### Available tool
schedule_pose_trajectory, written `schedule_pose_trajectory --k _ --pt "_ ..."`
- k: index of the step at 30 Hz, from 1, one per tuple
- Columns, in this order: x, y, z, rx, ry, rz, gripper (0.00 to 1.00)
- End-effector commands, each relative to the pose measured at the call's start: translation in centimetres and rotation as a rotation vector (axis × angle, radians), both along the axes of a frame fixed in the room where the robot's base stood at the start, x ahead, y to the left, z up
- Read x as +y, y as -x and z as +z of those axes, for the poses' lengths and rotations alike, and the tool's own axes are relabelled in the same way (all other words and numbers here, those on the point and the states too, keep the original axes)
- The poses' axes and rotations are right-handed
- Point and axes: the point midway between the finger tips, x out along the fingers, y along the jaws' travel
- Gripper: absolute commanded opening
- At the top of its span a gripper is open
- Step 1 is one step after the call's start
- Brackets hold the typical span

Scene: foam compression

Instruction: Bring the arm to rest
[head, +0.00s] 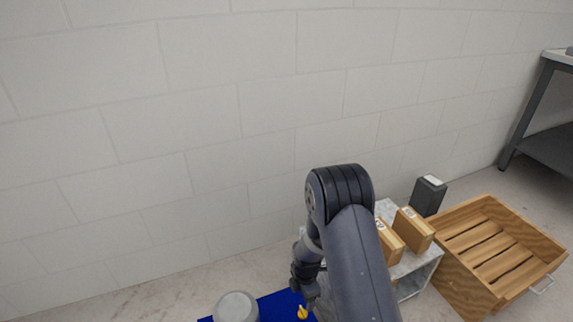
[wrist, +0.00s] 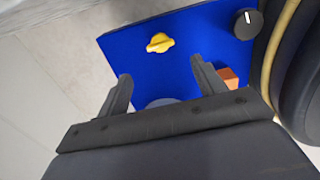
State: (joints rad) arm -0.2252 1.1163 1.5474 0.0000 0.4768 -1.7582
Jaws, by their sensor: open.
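My arm (head: 352,245) is dark grey and bent at a raised elbow, reaching down to the floor area in the head view. My gripper (wrist: 160,68) shows in the wrist view with its two dark fingers spread apart. Nothing is held between them. Beyond the fingers lies a blue panel (wrist: 185,65) with a yellow knob (wrist: 160,43) and a black dial (wrist: 247,23). In the head view the fingers cannot be made out clearly.
An orange block (wrist: 229,76) is near the right finger. A pale wall stands behind.

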Motion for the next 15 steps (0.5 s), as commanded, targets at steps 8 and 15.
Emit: schedule_pose_trajectory --k 8,15 --pt "0.0 0.1 -2.9 0.003 0.000 0.000 0.65" --pt "-0.1 0.1 -7.8 0.004 0.001 -0.001 0.65"
